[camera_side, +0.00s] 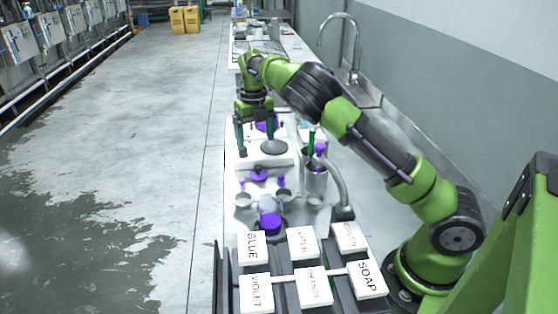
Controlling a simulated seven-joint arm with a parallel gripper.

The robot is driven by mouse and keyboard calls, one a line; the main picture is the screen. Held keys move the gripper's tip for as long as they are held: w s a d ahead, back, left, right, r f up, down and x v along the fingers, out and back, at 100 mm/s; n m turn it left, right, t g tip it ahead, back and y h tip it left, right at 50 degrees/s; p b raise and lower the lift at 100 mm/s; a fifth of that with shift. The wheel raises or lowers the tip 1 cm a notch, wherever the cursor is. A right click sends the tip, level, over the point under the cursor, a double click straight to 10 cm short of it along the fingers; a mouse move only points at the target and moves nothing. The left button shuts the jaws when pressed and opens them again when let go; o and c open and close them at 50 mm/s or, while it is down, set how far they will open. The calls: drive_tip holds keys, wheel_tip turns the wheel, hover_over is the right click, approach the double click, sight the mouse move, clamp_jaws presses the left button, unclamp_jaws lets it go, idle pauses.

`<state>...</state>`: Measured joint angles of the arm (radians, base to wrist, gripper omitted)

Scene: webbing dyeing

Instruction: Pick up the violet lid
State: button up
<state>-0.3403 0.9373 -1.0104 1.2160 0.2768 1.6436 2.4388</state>
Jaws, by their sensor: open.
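My gripper (256,136) is open and points down over the far part of the white bench. Its fingers show no object held between them. A violet round piece (266,126) shows just behind the fingers; whether it touches them cannot be told. Another violet round piece (259,174) lies nearer on the bench, and a violet round cap-like piece (271,222) is nearer still, beside a clear jar (269,205). Which of these is the violet lid is too small to tell.
A grey round plate (274,147) sits on a white device right of my gripper. Small cups (243,200), a metal beaker with violet contents (316,180) and a curved pipe (338,185) crowd the bench. Labelled white boxes (257,292) stand in front. A tap (352,50) rises behind.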

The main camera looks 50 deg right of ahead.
hover_over(258, 167)
drive_tip(key=f, duration=0.6)
drive_tip(key=shift+w, duration=0.2)
drive_tip(key=f, duration=0.5)
drive_tip(key=shift+s+d, duration=0.1)
drive_tip(key=shift+s, duration=0.1)
drive_tip(key=c, duration=1.1)
